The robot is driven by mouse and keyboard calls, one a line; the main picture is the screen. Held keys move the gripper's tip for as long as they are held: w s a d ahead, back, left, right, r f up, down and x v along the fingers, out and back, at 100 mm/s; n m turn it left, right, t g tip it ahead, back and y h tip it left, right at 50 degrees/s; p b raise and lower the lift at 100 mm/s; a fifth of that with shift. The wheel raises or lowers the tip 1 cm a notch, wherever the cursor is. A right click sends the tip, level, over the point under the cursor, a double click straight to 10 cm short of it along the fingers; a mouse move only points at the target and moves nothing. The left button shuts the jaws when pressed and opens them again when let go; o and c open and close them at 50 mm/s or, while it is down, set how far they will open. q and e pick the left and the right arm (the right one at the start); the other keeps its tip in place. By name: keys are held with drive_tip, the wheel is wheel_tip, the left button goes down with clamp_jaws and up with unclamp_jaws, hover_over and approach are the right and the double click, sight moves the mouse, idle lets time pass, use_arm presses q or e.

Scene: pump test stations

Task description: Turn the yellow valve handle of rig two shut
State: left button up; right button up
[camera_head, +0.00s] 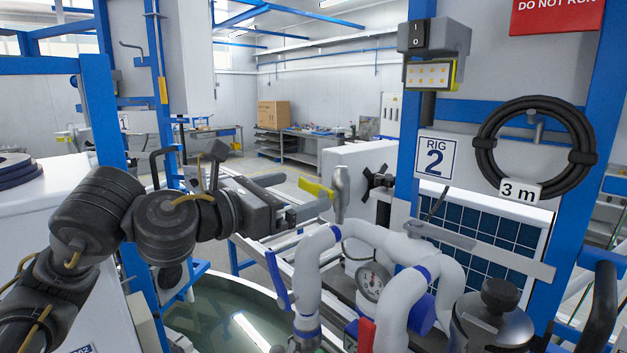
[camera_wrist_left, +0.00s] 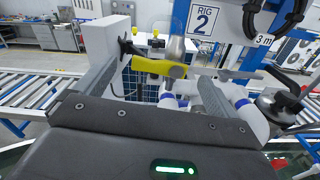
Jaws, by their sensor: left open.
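The yellow valve handle (camera_head: 316,189) sits beside an upright metal fitting (camera_head: 341,190) above the white pipes, near the RIG 2 sign (camera_head: 437,158). My left gripper (camera_head: 298,195) reaches in from the left at handle height, its jaws apart. In the left wrist view the yellow handle (camera_wrist_left: 158,68) lies crosswise in line with the gap between my two fingers (camera_wrist_left: 155,77), with space on both sides. I see no finger touching it. Whether it is between the tips or just beyond them I cannot tell. My right gripper is not in view.
White pipes (camera_head: 308,275) with a gauge (camera_head: 372,282), a blue handle (camera_head: 277,280) and a red handle (camera_head: 367,333) stand below. A flat grey lever (camera_head: 480,248) crosses to the right. A coiled black hose (camera_head: 535,112) hangs on the rig. A water tank (camera_head: 215,330) lies below my arm.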

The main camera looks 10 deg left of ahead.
sight(313, 186)
use_arm(q)
drive_tip(key=b+x, duration=0.1)
drive_tip(key=x, duration=0.3)
drive_tip(key=shift+d+f, duration=0.1)
drive_tip(key=shift+d, duration=0.05)
drive_tip(key=shift+w+d, duration=0.2)
drive_tip(key=shift+w, duration=0.2)
drive_tip(key=shift+s, duration=0.1)
